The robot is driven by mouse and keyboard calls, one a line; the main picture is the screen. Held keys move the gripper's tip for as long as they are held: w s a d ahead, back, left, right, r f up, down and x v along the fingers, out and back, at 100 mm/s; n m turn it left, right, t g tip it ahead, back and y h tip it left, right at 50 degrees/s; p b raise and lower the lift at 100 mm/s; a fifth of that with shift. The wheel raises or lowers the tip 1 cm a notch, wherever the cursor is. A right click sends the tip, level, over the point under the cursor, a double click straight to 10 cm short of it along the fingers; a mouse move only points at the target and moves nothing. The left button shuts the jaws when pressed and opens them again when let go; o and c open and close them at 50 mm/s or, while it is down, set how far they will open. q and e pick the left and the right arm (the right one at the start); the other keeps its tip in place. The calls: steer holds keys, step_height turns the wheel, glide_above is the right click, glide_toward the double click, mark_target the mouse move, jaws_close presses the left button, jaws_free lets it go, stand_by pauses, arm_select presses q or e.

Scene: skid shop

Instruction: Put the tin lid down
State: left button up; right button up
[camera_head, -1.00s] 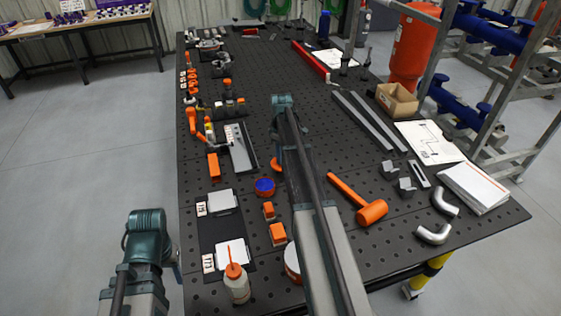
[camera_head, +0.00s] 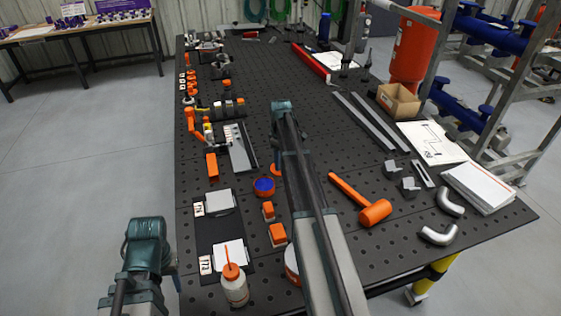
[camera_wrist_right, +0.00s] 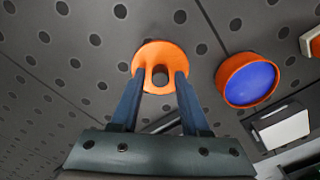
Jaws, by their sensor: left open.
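The orange tin lid (camera_wrist_right: 143,54) is a round disc with a dark round spot at its middle. In the right wrist view it is at the fingertips of my right gripper (camera_wrist_right: 160,75). Those fingers stand apart, one at each side of the disc's middle, with orange showing between them. The lid seems flat at table level; exact contact is unclear. My left gripper (camera_head: 170,262) is off the table's left edge, empty.
The black perforated table (camera_head: 330,150) holds an orange mallet (camera_head: 362,202) right of my right arm and orange blocks (camera_head: 277,234) left of it. A white bottle with orange top (camera_head: 234,288) stands at the front. A cardboard box (camera_head: 398,101) is at the right.

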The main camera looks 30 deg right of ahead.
steer(key=shift+o, duration=0.4)
steer(key=shift+r, duration=0.1)
step_height(320, 180, up, 12)
steer(key=p, duration=1.2)
